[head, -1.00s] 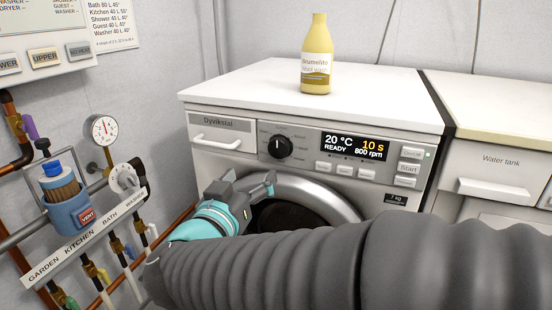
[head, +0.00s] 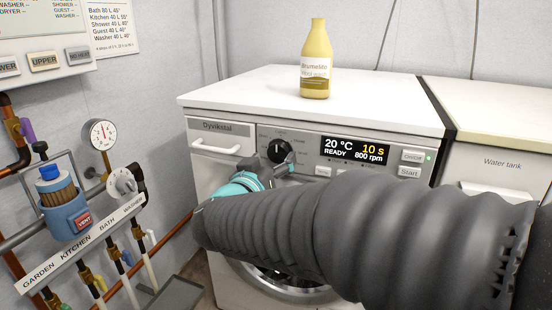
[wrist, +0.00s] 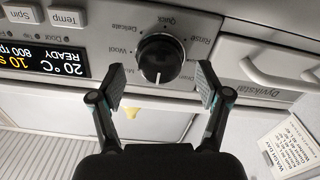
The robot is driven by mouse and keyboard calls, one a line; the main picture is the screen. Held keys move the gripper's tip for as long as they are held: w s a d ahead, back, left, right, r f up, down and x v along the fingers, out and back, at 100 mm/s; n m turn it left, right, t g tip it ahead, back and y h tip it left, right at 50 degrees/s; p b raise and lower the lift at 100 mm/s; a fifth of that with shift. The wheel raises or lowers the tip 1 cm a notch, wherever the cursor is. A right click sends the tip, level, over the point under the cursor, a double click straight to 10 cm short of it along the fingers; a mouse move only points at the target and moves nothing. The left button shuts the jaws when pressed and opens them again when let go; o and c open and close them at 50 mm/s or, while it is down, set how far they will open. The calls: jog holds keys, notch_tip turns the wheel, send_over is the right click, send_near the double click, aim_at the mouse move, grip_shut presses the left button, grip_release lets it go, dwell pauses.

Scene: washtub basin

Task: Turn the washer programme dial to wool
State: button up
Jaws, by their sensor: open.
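The washer programme dial (head: 281,151) is a round black knob with a white pointer on the washer's front panel. In the wrist view the dial (wrist: 161,60) appears upside down, its pointer towards the picture's bottom. The Wool label (wrist: 126,51) is to its left there, beside Delicate; the pointer is not at Wool. My gripper (wrist: 160,83) is open and empty, its fingertips at the left and right of the dial's near side, with gaps to the knob. In the head view my gripper (head: 268,172) is just below the dial and partly covers the panel.
The washer's display (head: 355,149) reads 20 °C, READY, 10 s, 800 rpm. Buttons and a detergent drawer (head: 216,146) flank the dial. A yellow bottle (head: 316,65) stands on the washer top. Pipes and valves line the left wall.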

jog(key=shift+x, duration=0.95)
jog(key=c, duration=1.2)
jog(key=shift+o, duration=0.2)
jog(key=shift+m, duration=0.3)
